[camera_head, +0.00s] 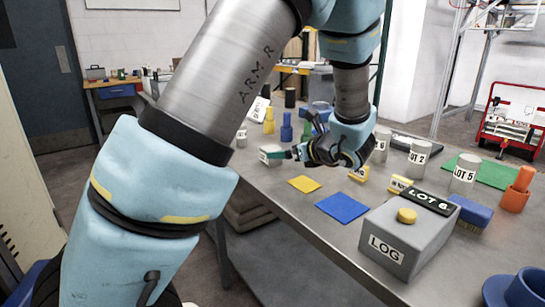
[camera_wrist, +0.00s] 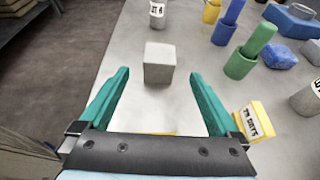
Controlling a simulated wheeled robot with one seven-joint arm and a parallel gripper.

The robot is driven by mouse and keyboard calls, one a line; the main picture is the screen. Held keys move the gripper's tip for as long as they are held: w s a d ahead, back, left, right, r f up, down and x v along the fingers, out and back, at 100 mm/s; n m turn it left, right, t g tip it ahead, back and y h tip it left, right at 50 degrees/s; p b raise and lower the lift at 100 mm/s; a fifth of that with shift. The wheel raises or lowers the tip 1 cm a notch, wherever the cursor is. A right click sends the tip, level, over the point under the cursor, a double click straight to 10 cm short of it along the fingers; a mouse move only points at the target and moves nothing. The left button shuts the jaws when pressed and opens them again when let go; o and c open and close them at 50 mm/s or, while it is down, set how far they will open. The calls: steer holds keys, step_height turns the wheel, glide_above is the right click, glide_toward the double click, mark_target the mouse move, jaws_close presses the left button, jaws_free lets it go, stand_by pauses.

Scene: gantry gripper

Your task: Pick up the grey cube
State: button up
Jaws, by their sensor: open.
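The grey cube (camera_wrist: 159,62) stands on the metal table, ahead of my gripper (camera_wrist: 160,74) in the wrist view. My gripper has two teal fingers, spread wide and empty. The cube lies centred between the lines of the two fingertips, with bare table showing on both sides of it. Neither finger touches it in that view. In the head view the grey cube (camera_head: 268,151) is near the table's left edge, partly covered by a teal finger of my gripper (camera_head: 282,154).
A yellow block (camera_wrist: 254,122) lies just right of the right finger. A green holder (camera_wrist: 240,66) and other coloured parts stand farther right. A labelled cylinder (camera_wrist: 157,14) stands behind the cube. The table's left edge (camera_wrist: 113,35) is close by. A grey LOG box (camera_head: 408,238) stands at the front.

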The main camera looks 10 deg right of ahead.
mark_target(273, 149)
steer(key=x, duration=0.3)
steer(key=p+x, duration=0.1)
steer(key=x, duration=0.3)
steer(key=shift+p, duration=0.4)
steer(key=shift+w+a+f, duration=0.25)
steer(key=shift+w, duration=0.35)
steer(key=shift+c, duration=0.4)
jaws_close()
